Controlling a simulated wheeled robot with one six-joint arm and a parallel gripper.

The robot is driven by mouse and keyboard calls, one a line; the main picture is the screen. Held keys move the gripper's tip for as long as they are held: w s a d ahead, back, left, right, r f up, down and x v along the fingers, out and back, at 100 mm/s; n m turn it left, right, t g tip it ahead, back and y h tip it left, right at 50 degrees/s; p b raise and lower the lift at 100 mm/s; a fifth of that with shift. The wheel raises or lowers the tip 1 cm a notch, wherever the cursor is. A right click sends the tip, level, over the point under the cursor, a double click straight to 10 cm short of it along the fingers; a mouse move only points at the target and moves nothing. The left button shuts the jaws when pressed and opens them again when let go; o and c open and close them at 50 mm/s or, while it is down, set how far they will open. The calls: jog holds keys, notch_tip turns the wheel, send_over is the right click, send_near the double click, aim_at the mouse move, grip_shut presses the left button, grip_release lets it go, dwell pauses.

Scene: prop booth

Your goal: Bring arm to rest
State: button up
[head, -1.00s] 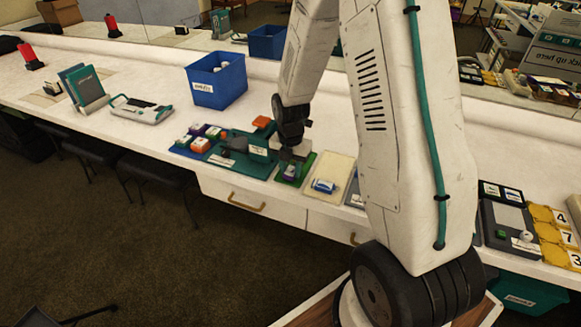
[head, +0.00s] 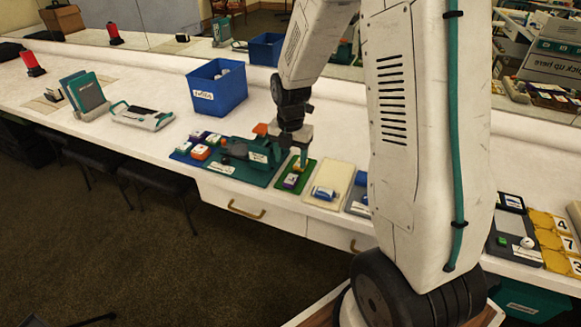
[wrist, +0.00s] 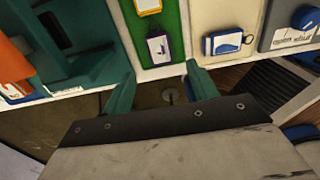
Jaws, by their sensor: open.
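My gripper (head: 298,155) hangs over the worktop, just above and behind the green tray (head: 308,179). In the wrist view its two teal fingers (wrist: 161,88) are spread apart with nothing between them. The green tray also shows in the wrist view (wrist: 168,20), ahead of the fingers. It holds a purple-and-white item (wrist: 158,45) and a yellow-edged item (wrist: 148,6). My upper arm covers part of the worktop at the right of the head view.
Left of the gripper is a teal device (head: 262,157). Right are a cream tray (head: 341,173) with a blue-and-white item (wrist: 228,42) and a grey tray (wrist: 282,35). A blue bin (head: 218,92) stands behind. The worktop at left front is partly clear.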

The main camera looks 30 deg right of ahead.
jog(key=shift+r, duration=0.45)
jog(key=m, duration=0.2)
jog(key=shift+s+m, duration=0.3)
jog(key=shift+s, duration=0.05)
jog(key=s+a+r+m, duration=0.5)
jog(key=s+r+m, duration=0.5)
jog(key=s, duration=0.3)
jog(key=s+a+r+m+t, duration=0.1)
jog(key=s+a+r+m, duration=0.4)
jog(key=s+r+m, duration=0.5)
jog(key=shift+s+a+m, duration=0.15)
jog(key=shift+s+m, duration=0.95)
jog(key=shift+s, duration=0.25)
